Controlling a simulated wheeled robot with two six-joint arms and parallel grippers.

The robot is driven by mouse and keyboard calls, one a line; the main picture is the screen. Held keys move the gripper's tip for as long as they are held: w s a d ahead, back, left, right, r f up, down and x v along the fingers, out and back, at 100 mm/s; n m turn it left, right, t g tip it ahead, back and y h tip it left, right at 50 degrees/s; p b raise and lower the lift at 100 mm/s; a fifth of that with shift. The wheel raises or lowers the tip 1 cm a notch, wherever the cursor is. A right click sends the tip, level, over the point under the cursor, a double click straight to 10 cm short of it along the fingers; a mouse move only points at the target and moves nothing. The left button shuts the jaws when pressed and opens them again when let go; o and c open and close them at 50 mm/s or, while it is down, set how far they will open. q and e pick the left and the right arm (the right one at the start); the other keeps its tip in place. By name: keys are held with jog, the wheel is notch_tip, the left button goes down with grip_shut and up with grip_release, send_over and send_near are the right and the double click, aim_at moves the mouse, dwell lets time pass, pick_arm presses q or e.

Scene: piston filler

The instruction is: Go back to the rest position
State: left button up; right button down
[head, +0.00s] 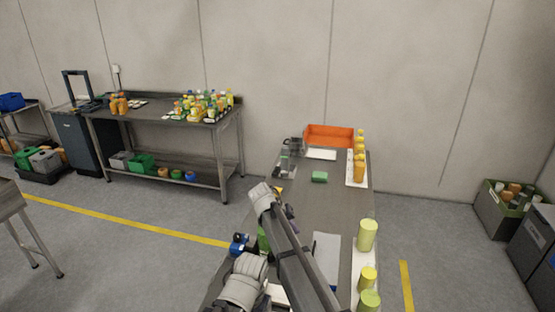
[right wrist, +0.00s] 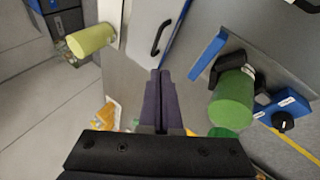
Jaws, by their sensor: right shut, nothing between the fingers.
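My right arm reaches over the long bench (head: 335,190) in the head view, and its upper part covers the bench's near middle. My right gripper (head: 290,212) shows only in part there, as small dark purple pieces beside the arm link. In the right wrist view its two purple fingers (right wrist: 161,95) lie together, shut and empty. A green cylinder (right wrist: 233,97) stands in a dark holder to the right of the fingers, apart from them. A yellow-green cylinder (right wrist: 92,40) is at upper left. My left gripper is not in view.
Several yellow-green cylinders (head: 367,236) stand along the bench's near right side. Orange bottles (head: 359,168) stand in a row farther back. An orange bin (head: 329,136) is at the far end. A green block (head: 319,176) lies mid-bench. A blue bar (right wrist: 207,56) and black knob (right wrist: 282,122) are near the holder.

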jog(key=s+d+f+y, duration=0.1)
jog(key=s+d+y, duration=0.1)
jog(key=s, duration=0.7)
jog(key=s+d+f+g+y, duration=0.1)
jog(key=s+d+y, duration=0.1)
jog(key=s, duration=0.6)
jog(key=s+d+f+g+y, duration=0.1)
jog(key=s+d, duration=0.3)
jog(key=s, duration=0.5)
jog(key=shift+s+d+f+y, duration=0.1)
jog(key=shift+s+f+y, duration=0.05)
jog(key=shift+s+y, duration=0.25)
jog(key=s+a+f+n+b, duration=0.1)
jog(key=s+a, duration=0.1)
jog(key=a, duration=0.3)
jog(key=s+a+n+g+h, duration=0.1)
jog(key=s+a+n, duration=0.1)
jog(key=a, duration=0.4)
jog(key=shift+s+f+b, duration=0.35)
jog(key=shift+s, duration=0.15)
